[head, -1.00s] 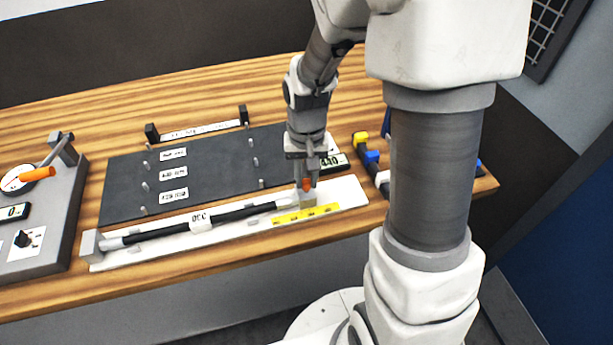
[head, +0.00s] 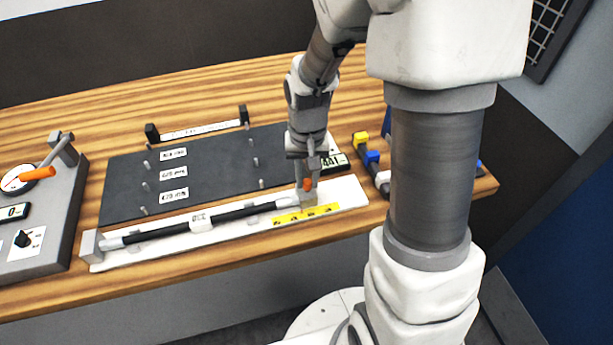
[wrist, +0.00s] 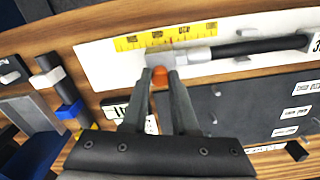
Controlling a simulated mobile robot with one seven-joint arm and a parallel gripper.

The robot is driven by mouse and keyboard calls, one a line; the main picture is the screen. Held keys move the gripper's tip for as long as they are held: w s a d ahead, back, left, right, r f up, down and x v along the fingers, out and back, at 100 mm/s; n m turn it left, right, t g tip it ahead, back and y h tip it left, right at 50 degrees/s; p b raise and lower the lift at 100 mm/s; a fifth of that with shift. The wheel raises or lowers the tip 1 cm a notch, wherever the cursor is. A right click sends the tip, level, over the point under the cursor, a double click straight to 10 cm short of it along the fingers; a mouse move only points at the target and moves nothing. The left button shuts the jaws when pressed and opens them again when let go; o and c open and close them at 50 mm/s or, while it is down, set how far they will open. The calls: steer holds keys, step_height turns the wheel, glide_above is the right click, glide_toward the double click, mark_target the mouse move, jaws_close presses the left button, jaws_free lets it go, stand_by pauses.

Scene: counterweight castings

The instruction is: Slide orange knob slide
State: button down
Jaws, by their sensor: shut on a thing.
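The orange knob (head: 308,187) stands on a small beige slide block (head: 308,201) near the right end of a white base plate (head: 352,193). My gripper (head: 307,182) reaches down from above and is shut on the orange knob. In the wrist view the knob (wrist: 160,74) shows between the two fingertips, partly hidden by them. A black rod (head: 245,212) runs left from the block to a grey end post (head: 91,245). A yellow scale strip (head: 306,214) lies along the plate's front edge.
A small display (head: 334,162) reading about 441 sits behind the plate. A dark board (head: 215,165) with pegs lies behind the rod. A grey panel (head: 65,225) with an orange-handled lever is at left. Coloured black bars (head: 369,160) lie to the right.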

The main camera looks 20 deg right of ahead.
steer(key=d, duration=0.8)
steer(key=shift+d, duration=0.25)
steer(key=c, duration=0.7)
jaws_free()
steer(key=shift+a, duration=0.1)
steer(key=shift+r, duration=0.1)
step_height(320, 180, up, 17)
steer(key=p, duration=0.1)
steer(key=shift+r, duration=0.15)
